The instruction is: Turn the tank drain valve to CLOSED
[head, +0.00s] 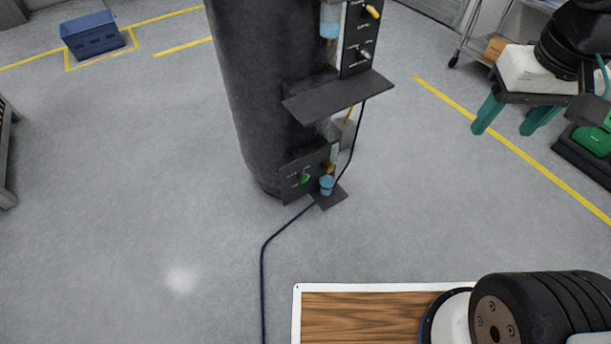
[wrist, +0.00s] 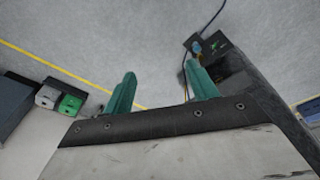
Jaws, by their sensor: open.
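The tall black tank (head: 240,80) stands in the middle of the head view. Low on it, a dark panel (head: 291,188) carries a green valve handle (head: 305,178), with small labels I cannot read. A yellow valve part (head: 328,166) sits beside it, above a blue cup (head: 326,186). I cannot tell which is the drain valve or its position. My gripper (head: 514,118) is open and empty, well right of the tank. In the wrist view my gripper's teal fingers (wrist: 161,70) are apart; the low panel (wrist: 226,46) shows small beyond the right finger.
A dark shelf (head: 338,96) juts out above the low valves, under an upper panel (head: 356,40) with yellow and grey handles. A dark hose (head: 263,260) runs along the floor. A wood-topped board (head: 365,318) is in front.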

